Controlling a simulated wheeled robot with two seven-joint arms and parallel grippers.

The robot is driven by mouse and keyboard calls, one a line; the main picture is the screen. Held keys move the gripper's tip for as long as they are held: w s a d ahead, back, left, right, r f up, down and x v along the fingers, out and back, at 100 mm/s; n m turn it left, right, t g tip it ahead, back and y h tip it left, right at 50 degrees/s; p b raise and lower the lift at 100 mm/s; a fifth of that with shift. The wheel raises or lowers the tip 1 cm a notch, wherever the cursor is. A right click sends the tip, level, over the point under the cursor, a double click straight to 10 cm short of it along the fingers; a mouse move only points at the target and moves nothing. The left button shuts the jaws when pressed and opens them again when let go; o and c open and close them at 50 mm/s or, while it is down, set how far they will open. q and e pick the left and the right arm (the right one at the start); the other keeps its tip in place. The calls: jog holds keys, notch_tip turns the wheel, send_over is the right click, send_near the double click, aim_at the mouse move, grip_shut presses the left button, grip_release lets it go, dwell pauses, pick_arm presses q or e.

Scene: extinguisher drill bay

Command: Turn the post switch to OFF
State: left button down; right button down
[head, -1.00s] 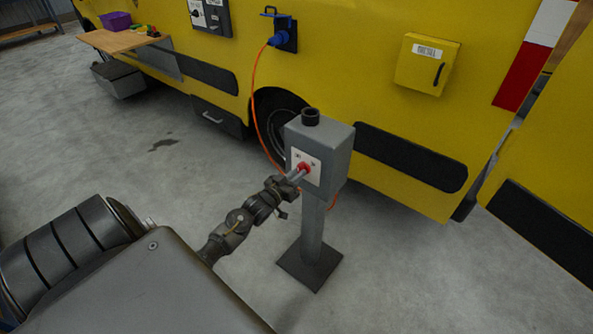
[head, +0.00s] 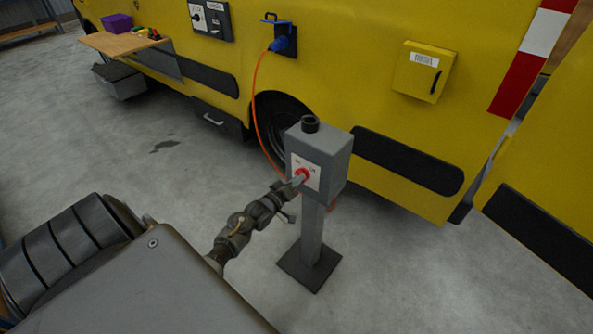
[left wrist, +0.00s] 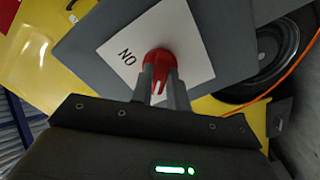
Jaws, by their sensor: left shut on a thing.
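The grey post switch box (head: 338,165) stands upright on a pole. Its pale front plate carries a red round switch knob (head: 303,174). In the left wrist view the red knob (left wrist: 159,55) sits on the white plate (left wrist: 195,50), and letters reading "NO" in the picture, probably an upside-down ON, show left of it. A white mark on the knob's grip points down in that view, between the fingers. My left gripper (head: 298,181) is shut on the knob, one finger at each side (left wrist: 160,82). The fingers partly hide the knob. My right gripper is not in view.
A yellow vehicle (head: 390,125) stands close behind the post. An orange cable (head: 256,110) hangs from a blue plug (head: 279,44) and passes behind the box. The post's dark base plate (head: 310,271) lies on the floor. Open floor lies left and right.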

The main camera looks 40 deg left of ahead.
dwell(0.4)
pick_arm(q)
jog(key=c, duration=1.4)
grip_release()
jog(key=shift+o, duration=0.2)
jog(key=shift+s, duration=0.15)
jog(key=s+b, duration=0.1)
jog(key=s, duration=0.9)
jog(key=shift+s, duration=0.3)
jog(key=shift+d, duration=0.1)
